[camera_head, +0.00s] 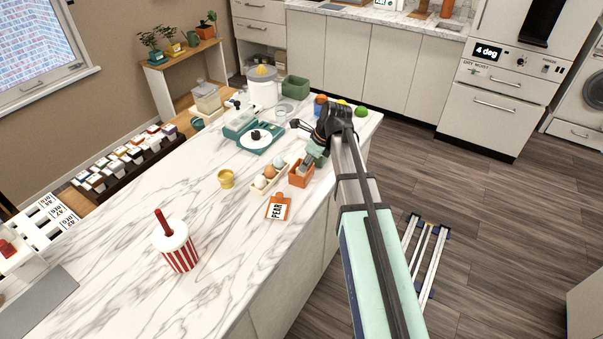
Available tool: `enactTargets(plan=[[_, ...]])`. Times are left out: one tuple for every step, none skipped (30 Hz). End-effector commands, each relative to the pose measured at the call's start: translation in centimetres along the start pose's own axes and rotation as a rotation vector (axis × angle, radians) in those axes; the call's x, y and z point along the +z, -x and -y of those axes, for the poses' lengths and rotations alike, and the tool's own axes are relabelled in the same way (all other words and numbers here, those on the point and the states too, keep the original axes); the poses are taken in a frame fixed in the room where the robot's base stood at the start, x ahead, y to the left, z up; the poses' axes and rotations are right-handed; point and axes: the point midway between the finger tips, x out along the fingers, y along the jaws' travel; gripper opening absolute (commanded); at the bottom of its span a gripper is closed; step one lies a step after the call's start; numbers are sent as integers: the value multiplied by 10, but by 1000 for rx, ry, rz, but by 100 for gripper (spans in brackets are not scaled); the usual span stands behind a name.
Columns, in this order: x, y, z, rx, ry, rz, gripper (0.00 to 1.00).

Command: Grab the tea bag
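I cannot make out a tea bag for certain. A small orange open box (301,175) stands near the right edge of the marble counter, and a greyish piece shows at its top, too small to identify. My gripper (312,158) is at the far end of my arm, right above and behind this box. Its fingers are small and partly hidden by the wrist, so I cannot tell whether they are open or hold anything.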

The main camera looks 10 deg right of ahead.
Motion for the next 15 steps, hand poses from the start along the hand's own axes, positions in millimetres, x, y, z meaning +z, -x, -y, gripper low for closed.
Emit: enactTargets(plan=[[1, -2, 0, 1, 0, 0, 29], [1, -4, 0, 1, 0, -1, 29], [1, -7, 0, 3, 0, -1, 29], [1, -10, 0, 3, 0, -2, 29], [1, -14, 0, 3, 1, -2, 29], [1, -18, 0, 3, 1, -1, 29], [1, -21, 0, 3, 1, -2, 29], [1, -25, 0, 4, 1, -2, 29], [1, -30, 1, 2, 1, -1, 29], [1, -33, 1, 3, 1, -1, 29], [1, -37, 1, 3, 1, -2, 29], [0, -41, 1, 3, 0, -2, 29], [0, -43, 1, 2, 0, -1, 29], [0, -45, 1, 1, 1, -1, 29], [0, -47, 1, 1, 0, -1, 29]])
